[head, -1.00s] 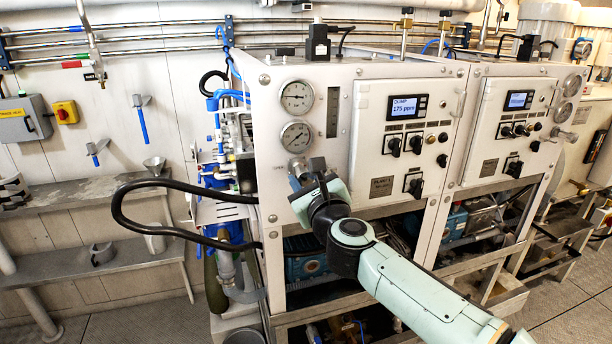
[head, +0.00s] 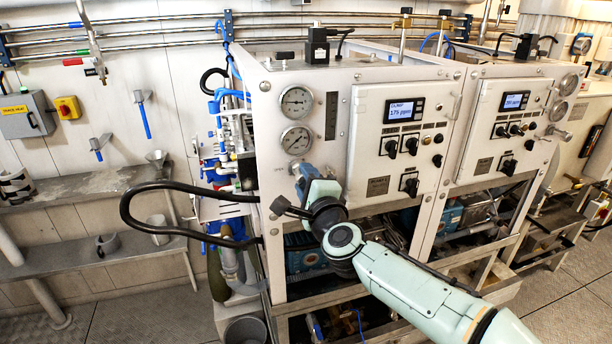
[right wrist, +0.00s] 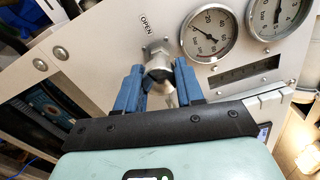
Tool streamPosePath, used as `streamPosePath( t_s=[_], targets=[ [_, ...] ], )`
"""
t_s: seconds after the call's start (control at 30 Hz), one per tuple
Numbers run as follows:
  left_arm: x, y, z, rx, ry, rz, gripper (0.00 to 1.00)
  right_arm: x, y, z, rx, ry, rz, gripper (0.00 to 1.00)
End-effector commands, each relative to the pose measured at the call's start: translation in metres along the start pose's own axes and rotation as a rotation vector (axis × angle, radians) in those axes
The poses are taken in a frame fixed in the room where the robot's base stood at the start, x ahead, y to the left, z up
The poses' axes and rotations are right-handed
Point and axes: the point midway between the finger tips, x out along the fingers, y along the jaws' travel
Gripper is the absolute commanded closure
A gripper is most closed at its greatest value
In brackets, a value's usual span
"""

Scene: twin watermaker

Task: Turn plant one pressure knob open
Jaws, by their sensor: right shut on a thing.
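The plant one pressure knob is a grey metal knob (right wrist: 158,66) on the left panel, beside an "OPEN" label (right wrist: 147,24) in the right wrist view. My right gripper (right wrist: 159,75) has its blue fingers on both sides of the knob and is shut on it. In the head view the right gripper (head: 300,170) is at the panel just below the lower gauge (head: 296,140), and it mostly hides the knob. The plant one display (head: 404,110) is lit and appears to read 175 ppm. My left gripper is not in view.
A second similar panel (head: 512,125) stands to the right. Black switches (head: 410,186) sit on the panel right of my gripper.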

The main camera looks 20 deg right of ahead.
Motion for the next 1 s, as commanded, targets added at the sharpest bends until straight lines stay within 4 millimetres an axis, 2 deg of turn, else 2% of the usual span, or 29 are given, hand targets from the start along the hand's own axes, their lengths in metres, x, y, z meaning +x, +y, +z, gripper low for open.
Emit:
streamPosePath(
  t_s=[0.2,0.5,1.0],
  targets=[
    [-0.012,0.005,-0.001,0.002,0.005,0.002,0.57,0.0,-0.001,0.0,-0.183,0.001,0.003,0.93],
    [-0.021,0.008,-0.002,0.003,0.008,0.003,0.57,0.0,-0.001,0.0,-0.358,0.001,0.002,0.93],
    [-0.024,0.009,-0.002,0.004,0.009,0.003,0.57,0.0,-0.001,-0.001,-0.435,0.002,0.001,0.93]
  ],
)
